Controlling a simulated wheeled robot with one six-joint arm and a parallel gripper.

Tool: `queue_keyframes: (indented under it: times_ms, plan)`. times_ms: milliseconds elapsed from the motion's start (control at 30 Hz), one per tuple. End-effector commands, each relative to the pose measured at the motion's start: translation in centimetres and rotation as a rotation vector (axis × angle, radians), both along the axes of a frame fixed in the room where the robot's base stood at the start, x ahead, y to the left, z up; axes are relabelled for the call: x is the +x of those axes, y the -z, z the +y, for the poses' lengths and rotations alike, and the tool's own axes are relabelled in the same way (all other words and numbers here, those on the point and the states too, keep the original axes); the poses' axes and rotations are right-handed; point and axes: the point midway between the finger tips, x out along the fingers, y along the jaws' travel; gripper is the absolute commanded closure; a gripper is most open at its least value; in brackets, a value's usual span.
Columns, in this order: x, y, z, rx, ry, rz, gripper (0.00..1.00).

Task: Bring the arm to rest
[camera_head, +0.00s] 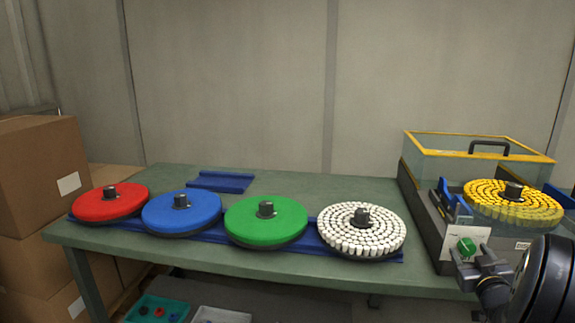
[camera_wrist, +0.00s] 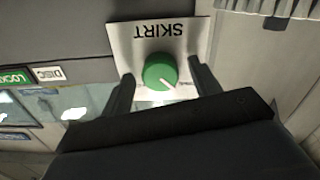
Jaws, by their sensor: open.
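My gripper (camera_head: 468,261) is at the lower right in the head view, close in front of the grey machine (camera_head: 429,221). In the wrist view my gripper (camera_wrist: 160,72) is open, with one dark finger on each side of a green knob (camera_wrist: 160,71). Gaps show between the fingers and the knob, and nothing is held. The knob has a white pointer line and sits on a white plate (camera_wrist: 190,38) marked SKIRT. The same knob (camera_head: 466,246) shows in the head view. How far the fingertips are from the plate is hard to tell.
The green table (camera_head: 290,183) bears a red disc (camera_head: 93,207), a blue disc (camera_head: 165,212), a green disc (camera_head: 248,224) and a white segmented disc (camera_head: 350,239). A yellow segmented disc (camera_head: 490,203) sits on the machine, before a yellow-edged clear cover (camera_head: 433,146). Boxes (camera_head: 40,165) stand left.

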Motion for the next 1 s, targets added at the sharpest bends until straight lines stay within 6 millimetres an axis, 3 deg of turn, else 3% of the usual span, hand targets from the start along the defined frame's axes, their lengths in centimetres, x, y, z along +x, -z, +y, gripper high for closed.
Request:
queue_keyframes:
  times_ms: [333, 600, 1000]
  plan:
    - [0.0, -0.3, 0.0, 0.234, 0.002, -0.053, 0.41]
    - [-3.0, 0.0, 0.7, 0.223, 0.001, -0.055, 0.41]
    - [-3.4, 0.0, 0.8, 0.222, 0.0, -0.053, 0.41]
